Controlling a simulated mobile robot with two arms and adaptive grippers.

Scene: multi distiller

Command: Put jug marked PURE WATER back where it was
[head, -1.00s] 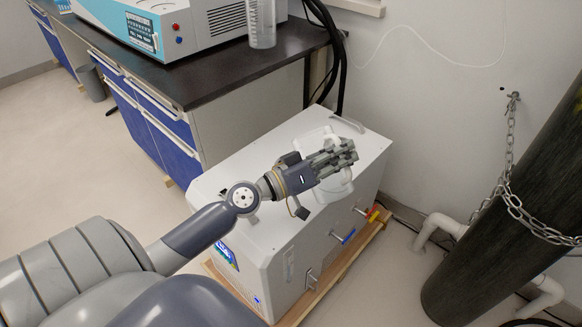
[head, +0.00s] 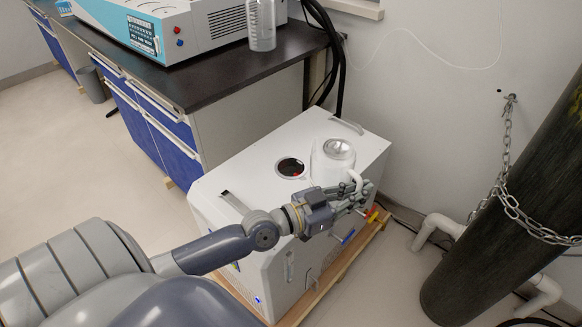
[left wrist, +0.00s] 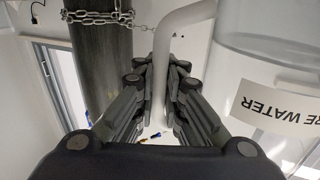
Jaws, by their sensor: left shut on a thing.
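The white jug (head: 331,160) is upright at or just above the top of the white machine (head: 240,180), near its far right part; I cannot tell whether it touches. In the left wrist view the jug body (left wrist: 265,70) is at the right with a partly cut-off "PURE WATER" label (left wrist: 268,108). My left gripper (head: 352,196) is shut on the jug's handle (left wrist: 161,70), which runs between its fingers. The hand partly hides the jug's lower side. A round dark opening (head: 291,167) shows in the machine top, left of the jug. My right gripper is not in view.
A dark bench (head: 210,85) with a blue and white instrument (head: 170,30) and a clear bottle (head: 262,28) stands behind. A dark gas cylinder (head: 510,210) with a chain (head: 505,170) is at the right. The machine top's left part is clear except for a grey handle.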

